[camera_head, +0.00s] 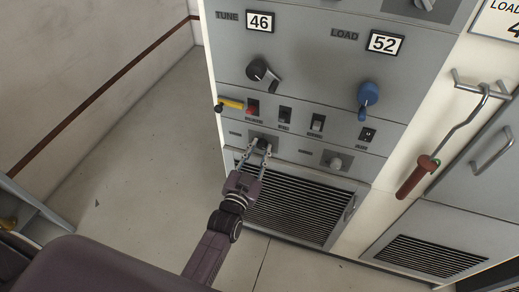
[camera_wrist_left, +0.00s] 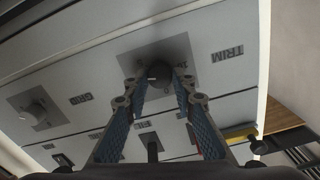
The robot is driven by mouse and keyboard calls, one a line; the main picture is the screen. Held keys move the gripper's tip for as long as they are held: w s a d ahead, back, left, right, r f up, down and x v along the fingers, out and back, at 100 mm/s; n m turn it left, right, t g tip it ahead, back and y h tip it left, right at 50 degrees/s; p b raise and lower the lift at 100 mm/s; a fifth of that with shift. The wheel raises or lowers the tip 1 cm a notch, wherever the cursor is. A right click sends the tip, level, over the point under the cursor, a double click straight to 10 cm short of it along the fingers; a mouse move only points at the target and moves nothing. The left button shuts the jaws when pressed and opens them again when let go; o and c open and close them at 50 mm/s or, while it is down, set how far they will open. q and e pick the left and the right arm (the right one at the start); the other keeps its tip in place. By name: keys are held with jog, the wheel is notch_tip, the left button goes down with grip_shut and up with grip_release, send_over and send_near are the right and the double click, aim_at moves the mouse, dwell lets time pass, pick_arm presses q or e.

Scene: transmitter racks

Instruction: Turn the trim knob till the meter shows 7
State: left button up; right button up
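The trim knob (camera_wrist_left: 160,76) is a small dark knob with a pale pointer line on a dark square plate, beside the label TRIM in the left wrist view. In the head view it (camera_head: 262,142) sits low on the grey rack front, partly behind the fingers. My left gripper (camera_head: 257,150) is open, its two fingers on either side of the knob's front. It also shows in the left wrist view (camera_wrist_left: 158,84). Contact with the knob cannot be told. No meter reading 7 is visible. My right gripper is not in view.
Above are a TUNE display (camera_head: 260,21) showing 46, a LOAD display (camera_head: 385,42) showing 52, a black knob (camera_head: 262,70) and a blue knob (camera_head: 368,95). A yellow lever (camera_head: 230,103) and switches sit just above the trim knob. The GRID knob (camera_wrist_left: 36,112) is beside it.

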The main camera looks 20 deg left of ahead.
pick_arm(q)
grip_shut()
jog(key=shift+n, duration=0.3)
jog(key=shift+a+n+p, duration=0.1)
jog(key=shift+n+p, duration=0.55)
jog(key=shift+n, duration=1.95)
jog(key=o, duration=0.6)
grip_release()
jog(key=shift+s, duration=0.1)
